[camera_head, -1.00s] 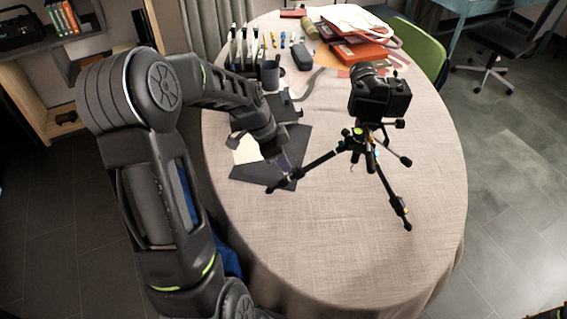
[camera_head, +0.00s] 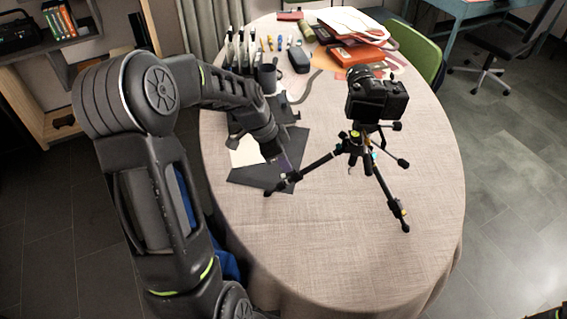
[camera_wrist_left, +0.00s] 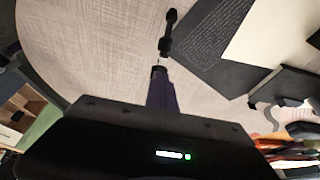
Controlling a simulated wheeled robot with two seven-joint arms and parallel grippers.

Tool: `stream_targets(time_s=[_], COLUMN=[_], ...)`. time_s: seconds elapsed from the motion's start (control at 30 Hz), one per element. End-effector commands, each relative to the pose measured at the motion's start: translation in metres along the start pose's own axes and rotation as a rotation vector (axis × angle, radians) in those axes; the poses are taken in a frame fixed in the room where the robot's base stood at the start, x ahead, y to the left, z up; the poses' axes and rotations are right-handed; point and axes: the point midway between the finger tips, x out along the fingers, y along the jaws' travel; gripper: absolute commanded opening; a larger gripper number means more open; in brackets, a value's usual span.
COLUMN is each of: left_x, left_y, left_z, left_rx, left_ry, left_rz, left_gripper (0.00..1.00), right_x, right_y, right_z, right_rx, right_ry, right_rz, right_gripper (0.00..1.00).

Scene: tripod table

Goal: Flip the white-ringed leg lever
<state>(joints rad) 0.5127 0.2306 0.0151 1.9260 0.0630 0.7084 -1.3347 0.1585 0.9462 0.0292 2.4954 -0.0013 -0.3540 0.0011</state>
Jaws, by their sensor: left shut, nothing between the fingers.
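A black tripod (camera_head: 356,148) with a camera (camera_head: 377,99) on top stands on the table, its legs spread. One leg (camera_head: 318,165) reaches left to the gripper. Another (camera_head: 392,202) points to the front right, and a third reaches back right. I cannot make out the white-ringed lever at this size. My left gripper (camera_head: 286,170) is shut and empty near the foot end of the left leg. In the left wrist view its purple fingers (camera_wrist_left: 160,78) end just short of a dark leg part (camera_wrist_left: 168,32); contact cannot be told.
A dark folder and white paper (camera_head: 247,151) lie under my left arm. A mug (camera_head: 267,77), pen holders and orange books (camera_head: 352,53) stand at the back of the table (camera_head: 330,258). The front of the table is clear.

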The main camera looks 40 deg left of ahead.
Motion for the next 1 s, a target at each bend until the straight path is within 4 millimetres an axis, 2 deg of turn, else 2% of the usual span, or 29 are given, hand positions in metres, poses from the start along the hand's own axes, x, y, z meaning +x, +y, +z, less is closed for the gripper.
stream_targets(time_s=[1.0], left_x=[-0.0025], left_y=[0.0001], left_z=[-0.0097], left_rx=[0.000], left_ry=[0.000], left_rz=[0.000], left_gripper=[0.01], right_x=[-0.0003], right_y=[-0.0001], right_z=[0.0000], right_rx=[0.000], right_ry=[0.000], right_rz=[0.000], right_gripper=[0.36])
